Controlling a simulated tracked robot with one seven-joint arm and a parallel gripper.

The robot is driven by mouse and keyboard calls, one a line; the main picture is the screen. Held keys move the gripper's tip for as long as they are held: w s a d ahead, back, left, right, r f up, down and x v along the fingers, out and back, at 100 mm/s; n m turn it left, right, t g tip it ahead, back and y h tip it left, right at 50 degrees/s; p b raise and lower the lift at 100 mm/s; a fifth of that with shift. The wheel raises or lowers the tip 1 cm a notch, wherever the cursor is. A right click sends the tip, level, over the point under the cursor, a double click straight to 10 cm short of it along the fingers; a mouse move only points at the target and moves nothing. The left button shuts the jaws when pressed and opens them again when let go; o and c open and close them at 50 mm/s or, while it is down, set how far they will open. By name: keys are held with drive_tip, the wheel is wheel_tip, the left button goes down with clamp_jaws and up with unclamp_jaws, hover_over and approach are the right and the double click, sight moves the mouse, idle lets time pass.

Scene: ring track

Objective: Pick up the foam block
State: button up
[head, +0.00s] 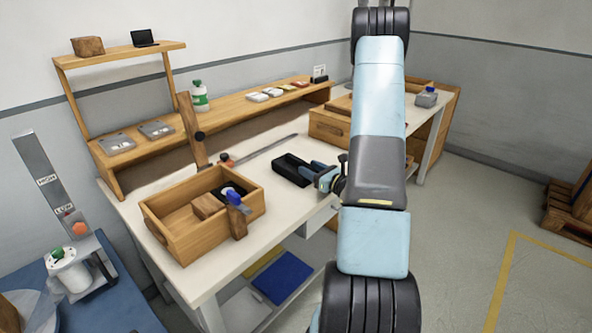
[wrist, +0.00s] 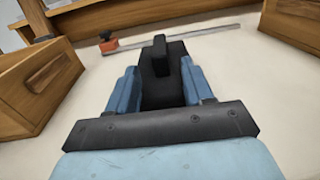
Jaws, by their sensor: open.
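My gripper (head: 322,175) is low over the white bench, its blue fingers pointing left at a black block-like thing (head: 290,168). In the wrist view my gripper (wrist: 161,80) is open. Its two fingers stand on either side of the black thing (wrist: 161,56), which has a raised part. I cannot tell whether the fingers touch it, or for certain whether it is the foam block. A brown block (head: 207,206) lies in the wooden crate at the left. Another brown block (head: 88,46) sits on the high shelf.
The wooden crate (head: 186,251) stands left of my gripper; its wall shows in the wrist view (wrist: 40,82). Another wooden box (head: 328,127) is behind on the right. A long metal bar (head: 267,146) with a red-orange end lies beyond the black thing. Bare bench lies between.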

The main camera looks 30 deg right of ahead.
sight(303, 165)
drive_tip(key=x, duration=0.4)
drive_tip(key=shift+w+f, duration=0.15)
drive_tip(key=shift+f, duration=0.05)
drive_tip(key=shift+c, duration=0.4)
clamp_jaws()
